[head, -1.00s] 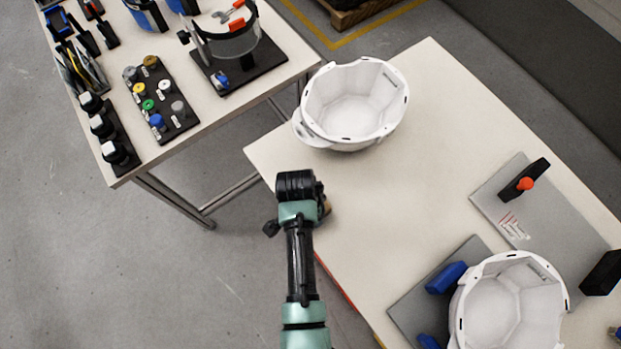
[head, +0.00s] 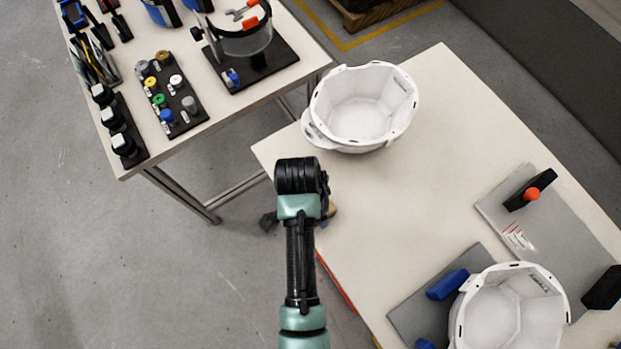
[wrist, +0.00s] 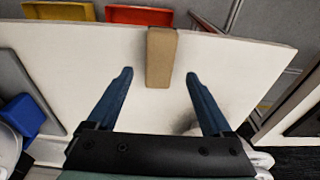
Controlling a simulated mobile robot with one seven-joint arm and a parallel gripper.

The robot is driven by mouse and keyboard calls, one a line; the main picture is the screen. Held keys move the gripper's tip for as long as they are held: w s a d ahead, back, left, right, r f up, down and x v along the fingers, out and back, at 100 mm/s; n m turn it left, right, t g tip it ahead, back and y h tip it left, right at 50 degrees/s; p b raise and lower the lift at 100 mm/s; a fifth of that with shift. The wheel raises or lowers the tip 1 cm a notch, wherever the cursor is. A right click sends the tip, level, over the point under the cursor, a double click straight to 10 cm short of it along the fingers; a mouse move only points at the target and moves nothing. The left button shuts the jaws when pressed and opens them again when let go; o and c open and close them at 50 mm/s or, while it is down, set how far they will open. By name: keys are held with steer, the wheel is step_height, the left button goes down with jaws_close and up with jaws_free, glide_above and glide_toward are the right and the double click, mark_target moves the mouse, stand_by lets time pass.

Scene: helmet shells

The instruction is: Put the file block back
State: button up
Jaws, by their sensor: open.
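The file block (wrist: 161,58) is a tan-brown bar. In the wrist view it lies on the cream tabletop near the table edge, pointing away from my gripper. My gripper (wrist: 157,80) is open, with one blue finger on each side of the block's near end and clear gaps to both. Whether the block is at fingertip height cannot be told. In the head view my wrist hides most of the block; only a small tan piece (head: 331,209) shows at the right of my arm.
A white helmet shell (head: 362,105) sits at the table's far end, another (head: 512,310) by blue clamps on a grey plate. An orange-knobbed black clamp (head: 531,193) stands on a second plate. Yellow (wrist: 58,11) and red bins (wrist: 139,15) lie beyond the edge. A tool table (head: 235,112) stands at left.

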steer(key=w+r+n+t, duration=0.2)
steer(key=w+r+t, duration=0.3)
steer(key=r, duration=0.7)
steer(key=w+a+r+n+t+y, duration=0.1)
steer(key=w+r+t, duration=0.45)
steer(key=r, duration=0.75)
steer(key=w+r+n+t, duration=0.25)
steer(key=w+r, duration=0.55)
steer(key=r, duration=0.4)
step_height(320, 180, up, 16)
steer(key=s+n+t, duration=0.2)
steer(key=t, duration=0.4)
steer(key=s+r+n+t, duration=0.1)
steer(key=s+r+t, duration=0.2)
steer(key=s+r, duration=0.3)
steer(key=s+d+r+n+t, duration=0.1)
steer(key=s+r+t, duration=0.3)
steer(key=r, duration=1)
steer(key=shift+s+d+n+t, duration=0.3)
steer(key=shift+s+n, duration=0.35)
steer(key=shift+s, duration=0.45)
steer(key=shift+c, duration=0.2)
